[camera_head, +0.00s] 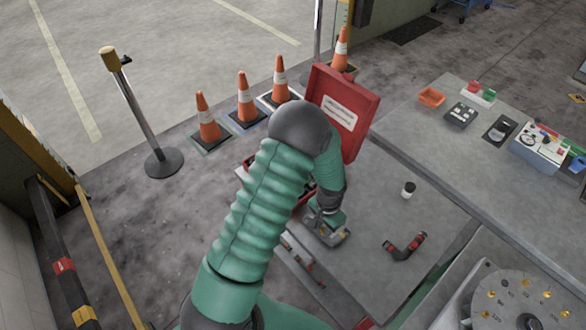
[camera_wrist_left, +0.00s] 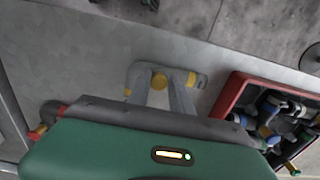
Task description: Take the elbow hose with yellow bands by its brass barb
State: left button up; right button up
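The elbow hose with yellow bands (camera_wrist_left: 142,71) lies on the grey bench top in the left wrist view, a grey bent tube with a yellow band near each end. A round gold-coloured piece (camera_wrist_left: 158,81) shows at its middle; I cannot tell whether it is the brass barb. My left gripper (camera_wrist_left: 161,92) points down at the hose, its two grey fingers apart, one on each side of the gold piece. Contact is unclear. In the head view my left gripper (camera_head: 325,222) is low over the bench, and my arm partly hides the spot. My right gripper is not in view.
An elbow with red bands (camera_head: 405,246) lies to the right, near a small black-and-white cup (camera_head: 408,190). An open red case (camera_head: 345,112) stands behind; its tray (camera_wrist_left: 232,95) holds several hoses. A higher table (camera_head: 420,125) is at right.

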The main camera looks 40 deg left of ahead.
pick_arm(q)
jog(key=shift+a, duration=0.15)
jog(key=c, duration=0.5)
jog(key=shift+d, duration=0.2)
grip_shut()
jog(key=shift+d+r, duration=0.1)
jog(key=shift+r, duration=0.1)
jog(key=shift+r+p, duration=0.9)
jog(key=shift+p, duration=0.05)
notch_tip(320, 180, up, 3)
jog(key=p, duration=0.2)
jog(key=shift+p, duration=0.35)
notch_tip(320, 180, up, 2)
jog(key=shift+p, duration=0.8)
jog(key=shift+f, duration=0.1)
